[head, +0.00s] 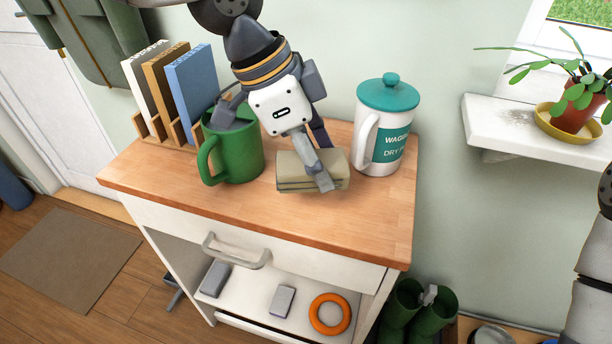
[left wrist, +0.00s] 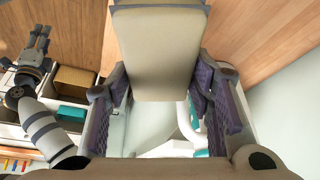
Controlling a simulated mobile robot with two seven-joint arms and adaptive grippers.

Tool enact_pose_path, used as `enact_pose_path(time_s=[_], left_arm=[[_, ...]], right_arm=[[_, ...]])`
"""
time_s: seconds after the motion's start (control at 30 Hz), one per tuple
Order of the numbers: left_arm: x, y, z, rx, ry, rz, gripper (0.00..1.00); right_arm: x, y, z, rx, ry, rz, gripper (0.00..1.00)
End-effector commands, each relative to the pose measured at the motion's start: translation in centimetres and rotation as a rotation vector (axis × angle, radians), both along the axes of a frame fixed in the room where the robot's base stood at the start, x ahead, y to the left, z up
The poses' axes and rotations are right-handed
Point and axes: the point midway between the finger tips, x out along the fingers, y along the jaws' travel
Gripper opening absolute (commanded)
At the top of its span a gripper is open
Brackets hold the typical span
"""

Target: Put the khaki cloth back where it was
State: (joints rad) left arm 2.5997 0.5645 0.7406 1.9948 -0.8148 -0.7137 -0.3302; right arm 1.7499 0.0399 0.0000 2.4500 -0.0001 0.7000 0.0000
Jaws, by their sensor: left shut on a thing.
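The khaki cloth (head: 296,172) is a folded, layered pad over the wooden top, between the green mug and the white canister. My left gripper (head: 319,164) is shut on it from above, one finger across its near side. I cannot tell whether the cloth touches the wood. In the left wrist view the cloth (left wrist: 158,50) sits between the two dark finger pads. A small grey gripper, seemingly my right one (left wrist: 37,45), shows at the left of that view, too small to tell its opening.
On the cabinet top (head: 220,208) stand a green mug (head: 240,160), a rack with several books (head: 190,85) and a canister with a teal lid (head: 388,95). The front of the top is clear. A potted plant (head: 580,115) stands on the sill at right.

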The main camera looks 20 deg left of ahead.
Motion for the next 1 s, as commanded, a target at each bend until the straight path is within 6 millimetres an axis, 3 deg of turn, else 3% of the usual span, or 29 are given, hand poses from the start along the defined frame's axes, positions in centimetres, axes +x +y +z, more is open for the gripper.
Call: enact_pose_path(time_s=[0.23, 0.37, 0.73, 0.77, 0.83, 1.0], left_arm=[[1.3, 2.1, -3.4, -0.002, 0.007, 0.001, 0.25], [1.2, 2.0, -5.6, 0.001, 0.002, -0.002, 0.25], [1.2, 1.9, -6.0, 0.001, -0.005, 0.0, 0.25], [1.2, 1.9, -6.0, 0.0, -0.005, 0.0, 0.52], [1.2, 1.9, -6.0, 0.0, -0.005, 0.0, 0.68], [1.2, 1.9, -6.0, 0.0, -0.004, -0.001, 0.68]], right_arm=[[-0.7, 0.0, -0.6, 0.0, 0.025, 0.0, 0.4], [-0.9, 0.0, -0.8, 0.0, 0.032, 0.0, 0.4], [-0.8, 0.0, -0.7, 0.0, 0.028, 0.0, 0.4], [-0.8, 0.0, -0.7, 0.0, 0.028, 0.0, 0.4], [-0.8, 0.0, -0.7, 0.0, 0.029, 0.0, 0.4], [-0.8, 0.0, -0.7, 0.0, 0.029, 0.0, 0.4]])
